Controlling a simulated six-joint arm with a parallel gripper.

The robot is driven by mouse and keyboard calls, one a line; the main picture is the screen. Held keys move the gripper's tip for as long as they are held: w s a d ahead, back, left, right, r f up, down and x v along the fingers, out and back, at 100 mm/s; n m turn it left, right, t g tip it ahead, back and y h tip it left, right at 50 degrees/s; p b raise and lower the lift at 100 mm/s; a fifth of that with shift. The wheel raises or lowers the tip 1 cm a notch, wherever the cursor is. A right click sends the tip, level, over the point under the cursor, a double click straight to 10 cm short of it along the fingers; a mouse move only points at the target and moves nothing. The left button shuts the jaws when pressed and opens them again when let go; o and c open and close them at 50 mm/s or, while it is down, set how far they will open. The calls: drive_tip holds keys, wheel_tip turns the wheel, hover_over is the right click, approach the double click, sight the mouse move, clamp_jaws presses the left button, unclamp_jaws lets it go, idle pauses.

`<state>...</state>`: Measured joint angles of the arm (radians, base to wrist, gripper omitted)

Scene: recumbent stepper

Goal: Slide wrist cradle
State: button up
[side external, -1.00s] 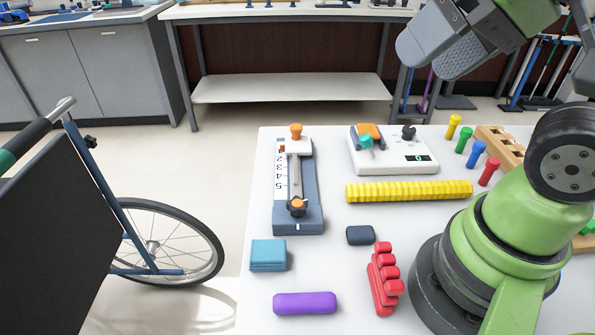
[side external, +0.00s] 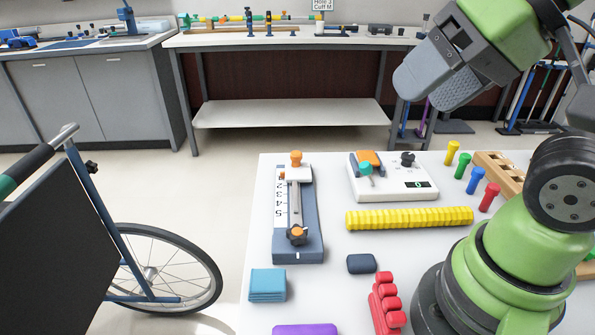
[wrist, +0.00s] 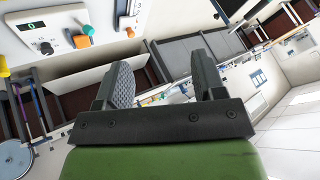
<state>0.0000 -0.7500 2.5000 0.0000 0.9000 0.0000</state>
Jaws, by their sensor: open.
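A blue-grey slide device (side external: 311,238) with a numbered white scale stands on the left of the white table in the side view. It has a long metal rail, a pale block with an orange knob (side external: 296,158) at its far end and a dark clamp with an orange cap (side external: 297,233) nearer the front. Which part is the wrist cradle, I cannot tell for sure. My gripper (side external: 428,92) is open and empty, high above and behind the table's far right part, well apart from the device.
A white box with a display (side external: 392,178) stands behind a yellow ribbed bar (side external: 409,218). Colored pegs (side external: 465,166), a wooden rack (side external: 497,172), a teal block (side external: 268,285), a dark pad (side external: 361,263) and red rolls (side external: 386,305) share the table (side external: 335,200). A wheelchair (side external: 150,255) stands left.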

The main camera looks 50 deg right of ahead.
drive_tip(key=shift+c, duration=0.8)
drive_tip(key=m+g+h, duration=0.5)
drive_tip(key=m+h, duration=0.1)
drive_tip(key=m, duration=0.2)
hover_over(296, 153)
drive_tip(key=s+a, duration=0.2)
drive_tip(key=a, duration=0.2)
wheel_tip(296, 153, down, 17)
drive_tip(key=shift+m, duration=0.3)
drive_tip(key=x, duration=1.1)
drive_tip(key=shift+d, duration=0.15)
